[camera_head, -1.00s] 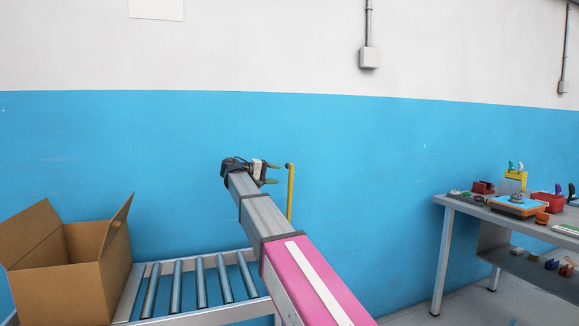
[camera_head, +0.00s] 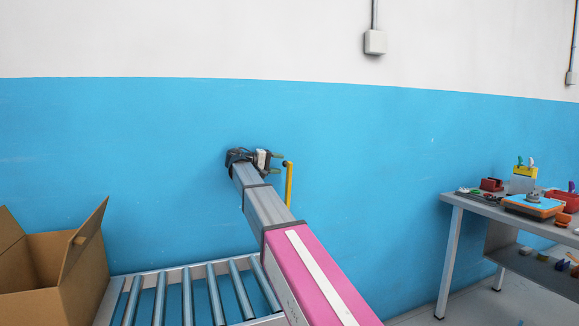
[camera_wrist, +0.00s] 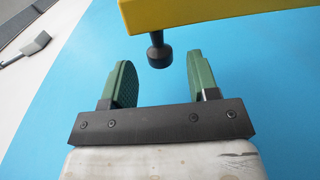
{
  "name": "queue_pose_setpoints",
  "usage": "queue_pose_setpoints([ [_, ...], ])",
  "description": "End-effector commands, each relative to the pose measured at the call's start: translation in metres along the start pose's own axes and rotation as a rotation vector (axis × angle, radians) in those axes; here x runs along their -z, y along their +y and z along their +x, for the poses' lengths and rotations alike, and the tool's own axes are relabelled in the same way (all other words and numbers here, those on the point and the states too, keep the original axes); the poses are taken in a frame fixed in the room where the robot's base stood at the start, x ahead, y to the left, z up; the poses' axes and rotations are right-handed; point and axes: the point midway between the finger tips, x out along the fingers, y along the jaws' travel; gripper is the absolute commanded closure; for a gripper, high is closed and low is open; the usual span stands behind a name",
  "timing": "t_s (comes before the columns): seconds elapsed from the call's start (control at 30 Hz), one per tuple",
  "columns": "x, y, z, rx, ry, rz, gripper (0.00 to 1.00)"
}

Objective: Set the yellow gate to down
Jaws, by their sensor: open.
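The yellow gate (camera_head: 289,184) is a narrow bar standing upright in the head view, just right of my gripper, with a dark knob at its top. In the wrist view the yellow bar (camera_wrist: 220,14) crosses the top of the picture, and its black knob (camera_wrist: 159,52) points toward my gripper. My gripper (camera_wrist: 160,78) is open, with its green fingers apart and nothing between them. The knob lies just beyond the fingertips, roughly centred between them. In the head view my gripper (camera_head: 277,163) is at the gate's upper end. The gate's lower end is hidden behind my arm.
A roller conveyor (camera_head: 172,273) runs below, with an open cardboard box (camera_head: 30,305) at its left. A workbench (camera_head: 470,206) with tools and small bins stands at the right. The blue wall (camera_head: 380,170) is behind; floor shows between the arm and bench.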

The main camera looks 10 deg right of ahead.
Motion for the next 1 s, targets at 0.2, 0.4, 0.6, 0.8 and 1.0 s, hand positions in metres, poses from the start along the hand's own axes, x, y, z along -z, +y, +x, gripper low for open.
queue_pose_setpoints([
  [0.2,0.000,0.000,0.035,0.000,-0.001,0.000,0.45],
  [0.4,0.000,0.000,0.052,0.000,0.000,0.000,0.45],
  [0.6,0.000,0.000,0.055,0.000,0.001,0.000,0.45],
  [0.8,0.000,0.000,0.055,0.000,0.000,0.000,0.62],
  [1.0,0.000,0.000,0.055,0.000,0.000,0.000,1.00],
])
